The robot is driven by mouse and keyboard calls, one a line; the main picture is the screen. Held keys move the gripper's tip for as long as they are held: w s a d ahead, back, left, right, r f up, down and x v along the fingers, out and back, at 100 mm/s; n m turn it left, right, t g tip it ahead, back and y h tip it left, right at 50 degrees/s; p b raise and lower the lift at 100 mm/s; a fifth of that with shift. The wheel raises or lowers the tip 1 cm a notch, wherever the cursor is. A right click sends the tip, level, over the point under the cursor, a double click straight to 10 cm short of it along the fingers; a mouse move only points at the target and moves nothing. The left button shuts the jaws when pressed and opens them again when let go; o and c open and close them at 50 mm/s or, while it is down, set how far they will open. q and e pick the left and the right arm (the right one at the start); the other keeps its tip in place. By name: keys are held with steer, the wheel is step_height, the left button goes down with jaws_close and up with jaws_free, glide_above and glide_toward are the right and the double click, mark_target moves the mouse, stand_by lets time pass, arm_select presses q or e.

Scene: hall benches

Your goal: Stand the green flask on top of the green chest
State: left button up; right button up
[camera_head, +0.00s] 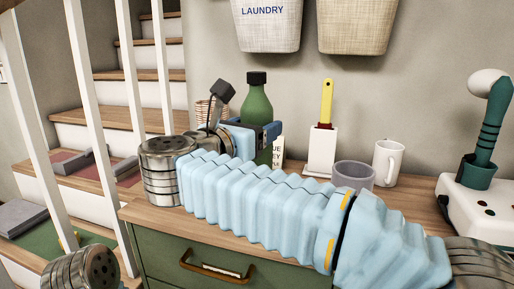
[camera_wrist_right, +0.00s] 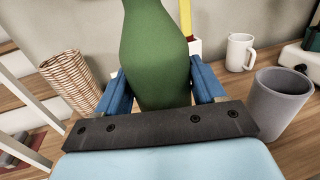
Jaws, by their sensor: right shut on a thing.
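The green flask (camera_head: 257,104) has a dark cap and stands upright behind my right arm in the head view. Its body fills the upper middle of the right wrist view (camera_wrist_right: 157,50). My right gripper (camera_head: 262,132) is shut on it, with a blue finger on each side. The flask's base is hidden, so I cannot tell whether it touches the surface below. The green chest (camera_head: 165,259) has a wooden top and a drawer with a brown handle, and lies below my right arm. My left gripper is not in view.
On the wooden top are a woven cup (camera_wrist_right: 72,82), a white holder with a yellow handle (camera_head: 321,148), a grey cup (camera_head: 354,176), a white mug (camera_head: 388,163) and a white box (camera_head: 488,200). Hanging baskets (camera_head: 266,28) are above. Stairs (camera_head: 90,117) rise at left.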

steer(key=f, duration=0.1)
steer(key=w+f, duration=0.1)
steer(key=f, duration=0.1)
steer(key=w+f+p, duration=0.1)
steer(key=f, duration=0.1)
steer(key=shift+d, duration=0.15)
steer(key=shift+f, duration=0.25)
steer(key=shift+f+b, duration=0.1)
steer(key=shift+b, duration=0.25)
steer(key=o, duration=1.3)
